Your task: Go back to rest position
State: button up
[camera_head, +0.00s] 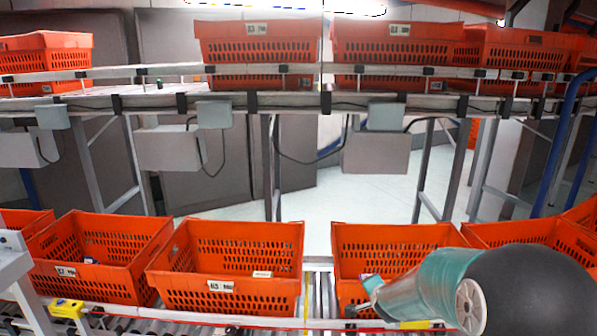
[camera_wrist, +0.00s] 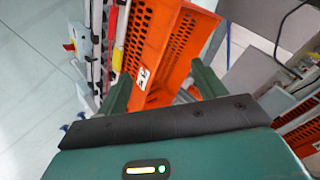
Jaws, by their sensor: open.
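My gripper (camera_head: 371,285) shows at the lower right of the head view, in front of the right-centre orange tote (camera_head: 395,236) on the lower conveyor. My teal and black arm links hide part of that tote and the one to its right. In the wrist view my gripper's two green fingers (camera_wrist: 160,72) stand apart with nothing held between them. An orange tote (camera_wrist: 145,88) with a white label shows beyond and between them, seen at a tilt. I cannot tell how far the fingers are from it.
More orange totes stand along the lower conveyor, including a labelled one (camera_head: 190,298) left of centre. A yellow device (camera_head: 67,309) sits on the conveyor's front rail. An upper conveyor (camera_head: 300,101) carries more totes across the back. Pale open floor (camera_wrist: 40,70) shows in the wrist view.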

jog(key=s+a+r+n+g, duration=0.1)
jog(key=s+a+r+n, duration=0.25)
jog(key=s+r, duration=0.4)
jog(key=s+r+n+g, duration=0.1)
jog(key=s+r+n, duration=0.2)
jog(key=s, duration=0.5)
jog(key=s+a+r+n+g, duration=0.1)
jog(key=s+r+n, duration=0.2)
jog(key=s, duration=0.6)
jog(key=s+r+n+g+y, duration=0.1)
jog(key=s+r+n, duration=0.2)
jog(key=s, duration=0.6)
jog(key=shift+s+a+r, duration=0.25)
jog(key=shift+a, duration=0.1)
